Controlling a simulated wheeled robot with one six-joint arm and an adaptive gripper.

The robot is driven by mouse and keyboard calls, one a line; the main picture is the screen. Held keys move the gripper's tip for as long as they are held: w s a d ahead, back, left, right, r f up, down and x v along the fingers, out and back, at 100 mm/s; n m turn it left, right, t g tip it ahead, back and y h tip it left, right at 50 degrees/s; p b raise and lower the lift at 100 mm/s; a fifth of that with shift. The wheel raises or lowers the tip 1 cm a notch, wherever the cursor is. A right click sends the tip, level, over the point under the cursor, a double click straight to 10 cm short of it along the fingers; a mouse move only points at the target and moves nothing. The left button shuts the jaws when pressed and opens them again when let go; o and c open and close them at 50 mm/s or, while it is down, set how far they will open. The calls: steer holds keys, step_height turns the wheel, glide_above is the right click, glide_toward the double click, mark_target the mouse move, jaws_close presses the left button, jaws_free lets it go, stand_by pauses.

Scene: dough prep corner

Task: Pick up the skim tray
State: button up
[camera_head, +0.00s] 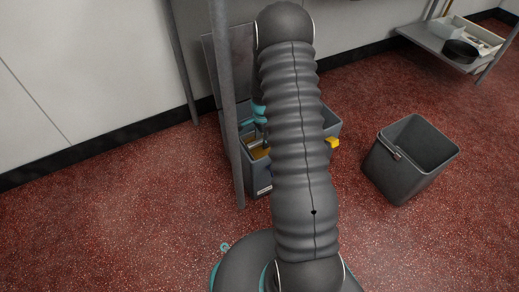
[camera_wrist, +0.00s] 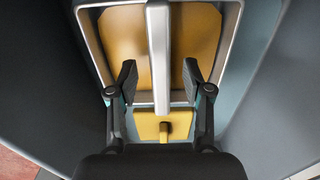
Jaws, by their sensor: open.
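The skim tray (camera_wrist: 88,40) shows in the wrist view as a pale metal frame with amber-yellow areas inside it. A grey bar (camera_wrist: 159,40) runs along its middle. My gripper (camera_wrist: 159,78) is open, with one fingertip on each side of the bar and a gap on both sides. I cannot tell how far the fingertips are above the tray. In the head view the tray (camera_head: 258,152) shows only in part, inside a grey bin (camera_head: 262,180). My arm hides the rest of it and most of my gripper.
The bin's dark walls stand close around my gripper. A yellow part (camera_head: 333,142) sticks out at the bin's right side. A grey post (camera_head: 228,100) rises just left of the bin. An empty dark bucket (camera_head: 385,175) stands on the right, and a shelf (camera_head: 425,42) stands behind it.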

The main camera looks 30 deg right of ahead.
mark_target(262, 140)
steer(key=shift+f, duration=0.9)
jaws_close()
steer(key=shift+r, duration=0.1)
step_height(262, 140, up, 10)
steer(key=shift+p, duration=0.75)
steer(key=shift+r+p, duration=1.3)
steer(key=shift+r, duration=0.7)
